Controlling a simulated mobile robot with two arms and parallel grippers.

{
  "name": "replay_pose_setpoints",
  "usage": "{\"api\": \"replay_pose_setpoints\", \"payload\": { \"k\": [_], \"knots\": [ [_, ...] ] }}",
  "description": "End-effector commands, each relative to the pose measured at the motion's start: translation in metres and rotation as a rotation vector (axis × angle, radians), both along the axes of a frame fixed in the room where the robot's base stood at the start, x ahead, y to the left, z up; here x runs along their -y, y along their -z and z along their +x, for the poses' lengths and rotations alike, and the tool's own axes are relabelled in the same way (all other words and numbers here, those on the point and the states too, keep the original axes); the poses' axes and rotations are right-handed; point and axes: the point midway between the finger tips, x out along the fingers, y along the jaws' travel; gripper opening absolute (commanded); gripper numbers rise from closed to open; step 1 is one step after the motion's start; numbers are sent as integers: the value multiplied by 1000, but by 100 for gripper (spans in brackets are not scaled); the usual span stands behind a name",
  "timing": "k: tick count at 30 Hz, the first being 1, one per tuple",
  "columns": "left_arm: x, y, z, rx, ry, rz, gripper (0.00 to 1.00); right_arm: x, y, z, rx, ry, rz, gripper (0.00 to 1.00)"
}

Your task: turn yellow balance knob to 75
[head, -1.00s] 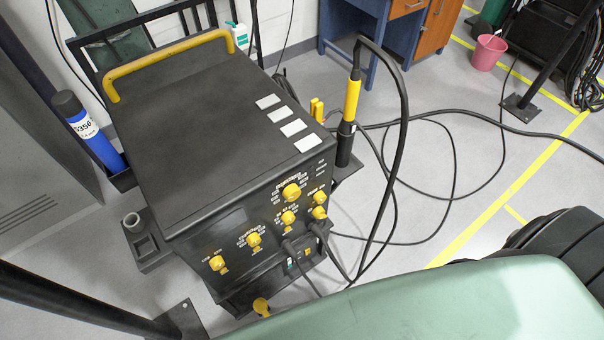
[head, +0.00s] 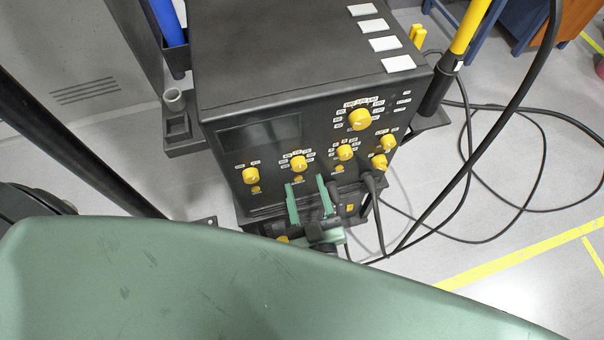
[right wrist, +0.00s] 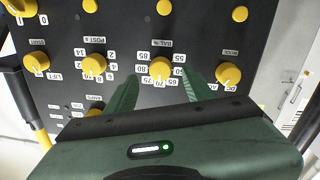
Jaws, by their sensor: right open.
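The yellow balance knob (head: 298,163) is on the sloping black front panel of the machine, second from the left in the head view. In the right wrist view the balance knob (right wrist: 160,69) sits under the "BAL.%" label, with numbers from 55 to 85 around it. Its exact setting is too small to read. My right gripper (head: 305,183) is open, its green fingers pointing at the panel just below the knob in the head view. In the right wrist view the right gripper (right wrist: 163,84) has a finger on either side of the knob; contact cannot be told. My left gripper is out of view.
Neighbouring yellow knobs are close by: the mode knob (head: 251,175) and the post knob (head: 346,152). A larger knob (head: 359,119) is above. Black cables (head: 373,210) leave the panel's lower right. A dark display (head: 260,136) is at upper left.

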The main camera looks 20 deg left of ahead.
Motion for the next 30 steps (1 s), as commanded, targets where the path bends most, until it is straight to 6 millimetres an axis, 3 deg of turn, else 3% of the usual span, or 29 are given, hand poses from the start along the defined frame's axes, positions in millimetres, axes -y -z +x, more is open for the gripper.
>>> {"api": "replay_pose_setpoints", "payload": {
  "k": [6,18,20,24,30],
  "knots": [
    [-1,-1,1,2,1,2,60,-16,0,28,1,1,-1,53],
    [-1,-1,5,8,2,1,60,-21,1,36,-3,1,-1,53],
    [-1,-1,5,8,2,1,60,-21,1,36,-3,1,-1,39],
    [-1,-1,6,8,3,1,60,-21,1,36,-3,1,-1,0],
    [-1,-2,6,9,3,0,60,-21,1,36,-7,1,4,0]
  ]
}}
